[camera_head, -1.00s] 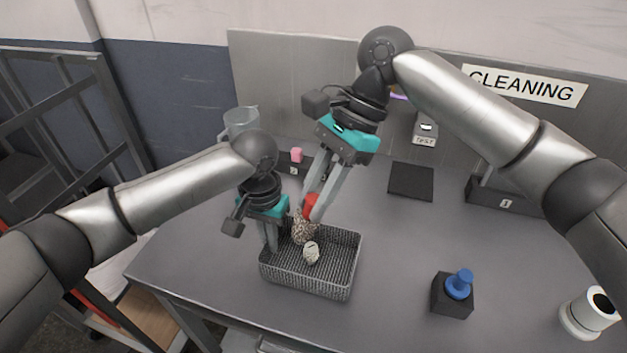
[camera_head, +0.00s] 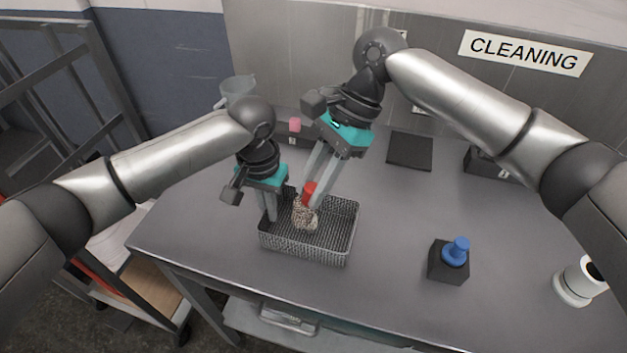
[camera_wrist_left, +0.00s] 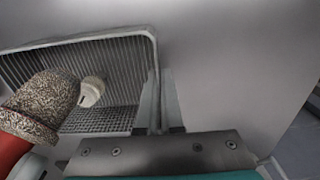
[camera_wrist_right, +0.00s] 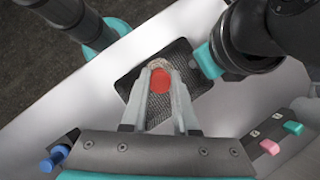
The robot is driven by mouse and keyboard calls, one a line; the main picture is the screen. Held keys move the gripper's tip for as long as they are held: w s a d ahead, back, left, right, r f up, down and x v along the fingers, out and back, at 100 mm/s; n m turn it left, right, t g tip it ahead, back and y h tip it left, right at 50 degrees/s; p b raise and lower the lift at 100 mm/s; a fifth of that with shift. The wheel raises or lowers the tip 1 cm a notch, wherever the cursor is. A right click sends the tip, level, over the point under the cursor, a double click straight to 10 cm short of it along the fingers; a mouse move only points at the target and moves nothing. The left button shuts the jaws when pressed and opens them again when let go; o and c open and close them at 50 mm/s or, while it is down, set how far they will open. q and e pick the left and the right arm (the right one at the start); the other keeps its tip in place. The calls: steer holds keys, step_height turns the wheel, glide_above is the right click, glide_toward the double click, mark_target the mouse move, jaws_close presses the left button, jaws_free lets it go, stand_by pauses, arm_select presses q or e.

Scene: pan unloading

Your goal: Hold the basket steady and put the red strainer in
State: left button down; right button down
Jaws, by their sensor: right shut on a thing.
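The red strainer has a red end (camera_head: 309,191) and a speckled, mesh-like body (camera_head: 303,212). My right gripper (camera_head: 312,198) is shut on its red end and holds it speckled end down, within the basket's outline. The strainer also shows in the left wrist view (camera_wrist_left: 48,98) and its red end in the right wrist view (camera_wrist_right: 160,80). The grey wire basket (camera_head: 340,250) stands on the table. My left gripper (camera_head: 267,214) is shut on the basket's left wall, with the rim between its fingers (camera_wrist_left: 160,100). Whether the strainer touches the basket floor is hidden.
A small whitish piece (camera_wrist_left: 92,92) is in the basket beside the strainer. A black block with a blue knob (camera_head: 450,262) and a white cylinder (camera_head: 578,282) stand to the right. A dark flat pad (camera_head: 410,151) lies behind. The table between is clear.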

steer(key=shift+f, duration=1.2)
steer(key=c, duration=0.6)
jaws_free()
steer(key=shift+r, duration=0.1)
steer(key=v, duration=1.2)
arm_select(q)
steer(key=c, duration=1)
jaws_free()
